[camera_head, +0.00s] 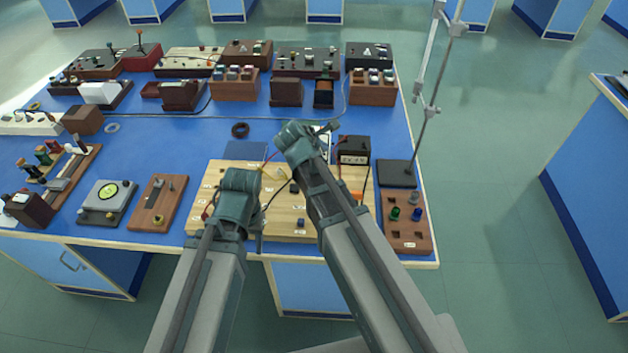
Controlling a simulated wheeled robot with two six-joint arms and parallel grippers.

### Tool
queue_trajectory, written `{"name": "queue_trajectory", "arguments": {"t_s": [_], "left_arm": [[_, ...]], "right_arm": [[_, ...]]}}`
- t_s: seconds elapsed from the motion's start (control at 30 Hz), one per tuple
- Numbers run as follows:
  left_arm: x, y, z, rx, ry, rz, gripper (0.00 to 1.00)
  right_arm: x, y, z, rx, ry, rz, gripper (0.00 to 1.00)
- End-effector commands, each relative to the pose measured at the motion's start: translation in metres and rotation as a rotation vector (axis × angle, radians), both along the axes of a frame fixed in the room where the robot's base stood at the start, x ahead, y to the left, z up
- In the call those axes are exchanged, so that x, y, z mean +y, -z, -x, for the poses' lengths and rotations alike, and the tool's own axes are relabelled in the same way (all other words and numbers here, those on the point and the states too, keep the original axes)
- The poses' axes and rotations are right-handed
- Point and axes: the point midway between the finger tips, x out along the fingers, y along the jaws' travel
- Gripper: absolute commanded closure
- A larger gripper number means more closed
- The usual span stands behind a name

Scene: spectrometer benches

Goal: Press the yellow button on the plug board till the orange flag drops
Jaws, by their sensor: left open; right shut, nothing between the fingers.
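The light wooden board (276,224), apparently the plug board, lies near the front of the blue table, with small parts and thin wires on it. A small orange piece (357,195) shows at its right side; I cannot tell if it is the flag. I cannot clearly make out a yellow button on this board; my arms hide parts of it. My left gripper (240,182) is over the board's left part, open, its fingers mostly hidden by its own body. My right gripper (318,130) is over the board's far edge, shut and empty. Contact with the board cannot be told.
A black box (353,150) stands behind the board's right part. A brown block with coloured pieces (406,220) and a stand with a dark base (396,174) are to the right. A brown key board (158,203) lies left. Boxes fill the table's back.

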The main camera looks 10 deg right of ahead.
Motion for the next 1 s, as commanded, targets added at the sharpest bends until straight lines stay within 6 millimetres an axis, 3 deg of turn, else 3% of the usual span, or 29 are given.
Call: {"name": "queue_trajectory", "arguments": {"t_s": [0.57,1.0], "left_arm": [[0.0,0.008,0.0,0.0,0.0,0.0,0.5],[0.0,0.062,0.0,0.0,0.0,0.0,0.5]], "right_arm": [[0.0,0.008,0.0,0.001,-0.005,0.004,1.0],[0.0,0.061,0.0,0.0,-0.004,0.004,1.0]]}}
